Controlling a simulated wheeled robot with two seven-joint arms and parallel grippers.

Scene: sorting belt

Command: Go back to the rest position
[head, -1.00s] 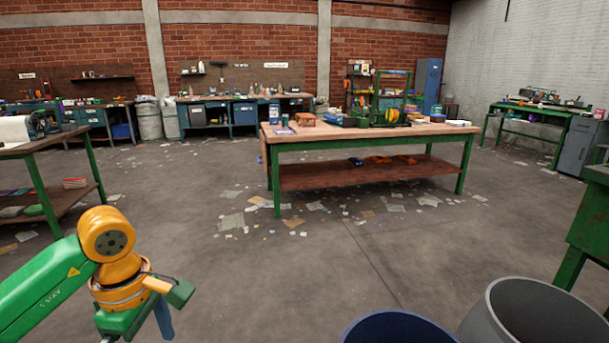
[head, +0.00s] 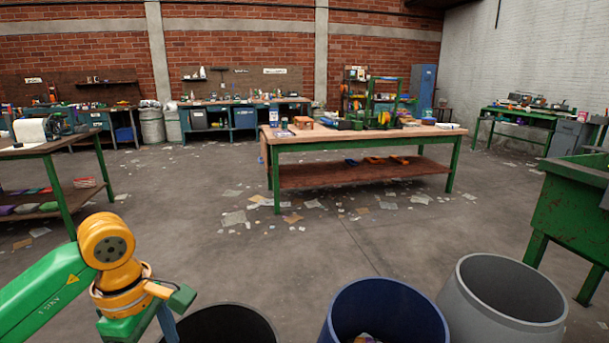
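My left arm comes in from the lower left with its green forearm and orange wrist. The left gripper (head: 172,316) points down at the bottom of the head view, in front of the black bin's left side. Its fingertips are cut off or hidden, so its opening does not show. I see nothing held in it. My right arm and gripper are out of view.
A black bin (head: 226,309), a blue bin (head: 387,292) with something inside and a grey bin (head: 463,309) stand close in front. A green metal hopper (head: 575,215) is at right. A green-legged workbench (head: 370,143) stands beyond open, paper-littered floor.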

